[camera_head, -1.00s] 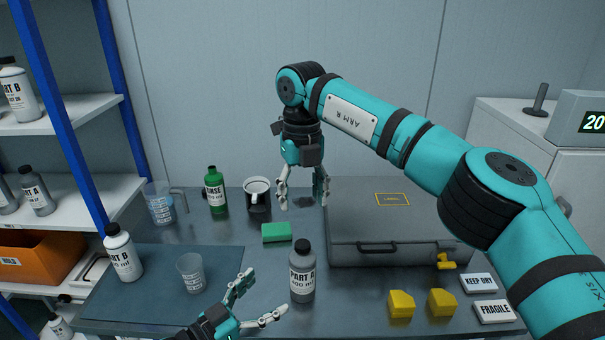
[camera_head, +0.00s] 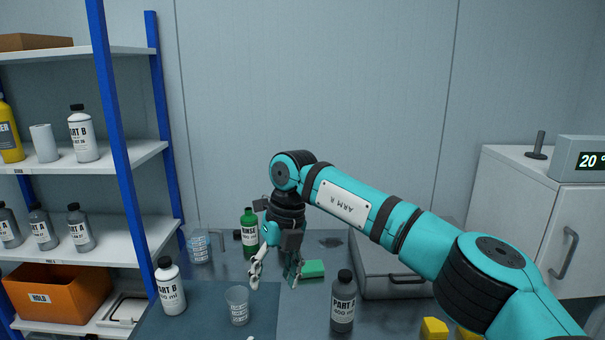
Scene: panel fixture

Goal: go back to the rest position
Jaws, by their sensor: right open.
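My right gripper (camera_head: 273,282) hangs down over the table in the middle of the head view. Its fingers are apart and nothing is between them. It shows in front of the green rinse bottle (camera_head: 249,238) and the green sponge (camera_head: 313,269). My right arm reaches in from the lower right. Of my left gripper, only what looks like a pale fingertip shows at the bottom edge; its jaw state is hidden.
The Part A bottle (camera_head: 343,305) stands right of the gripper. A clear cup (camera_head: 237,305) and the Part B bottle (camera_head: 169,285) stand left on the dark mat (camera_head: 200,325). A grey case (camera_head: 375,268) lies under my right arm. Shelves with blue posts (camera_head: 119,150) stand left.

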